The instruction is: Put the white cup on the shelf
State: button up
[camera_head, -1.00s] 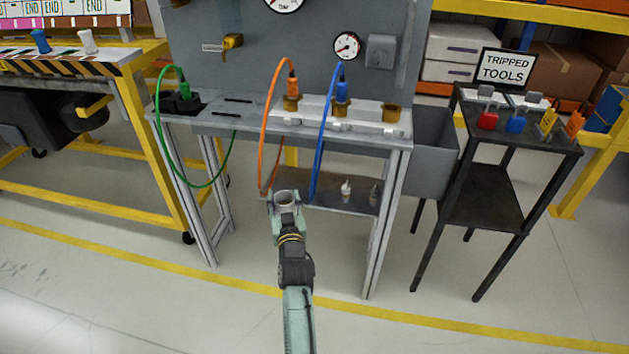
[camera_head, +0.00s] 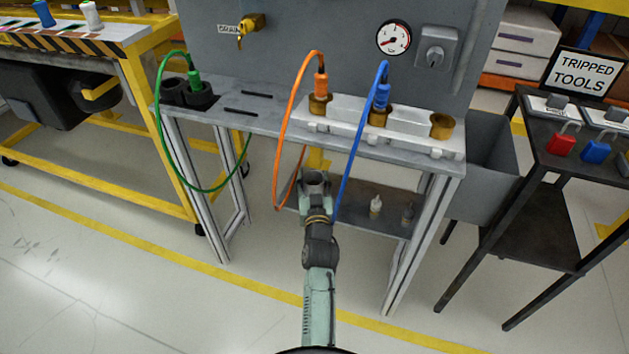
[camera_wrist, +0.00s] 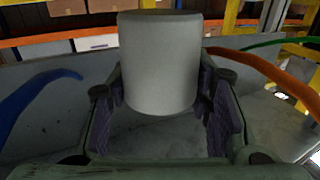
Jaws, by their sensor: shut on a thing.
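The white cup (camera_wrist: 158,65) is a plain, pale cylinder between my gripper's fingers in the wrist view, and it looks upright there. My gripper (camera_wrist: 165,95) is shut on the cup, with a dark pad on each side of it. In the head view the cup's round rim (camera_head: 316,177) shows at the end of my gripper (camera_head: 315,185). The low shelf (camera_head: 385,228) under the grey bench lies behind and to the right of my gripper. My arm partly hides its left part, and I cannot tell whether the cup is over it.
An orange cable (camera_head: 279,140) hangs left of my gripper and a blue cable (camera_head: 353,140) right of it. The bench top (camera_head: 252,125) stands above the shelf. A small white bottle (camera_head: 376,206) and a grey one (camera_head: 407,213) stand on the shelf. A bench leg (camera_head: 411,245) is at right.

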notch_tip(320, 180, down, 2)
jog(key=shift+s+f+b, duration=0.1)
jog(key=shift+f+b, duration=0.05)
jog(key=shift+b, duration=0.2)
jog(key=shift+f, duration=0.25)
jog(key=shift+r, duration=0.25)
jog(key=shift+f, duration=0.25)
jog(key=o, duration=1)
jog(key=shift+r, duration=0.1)
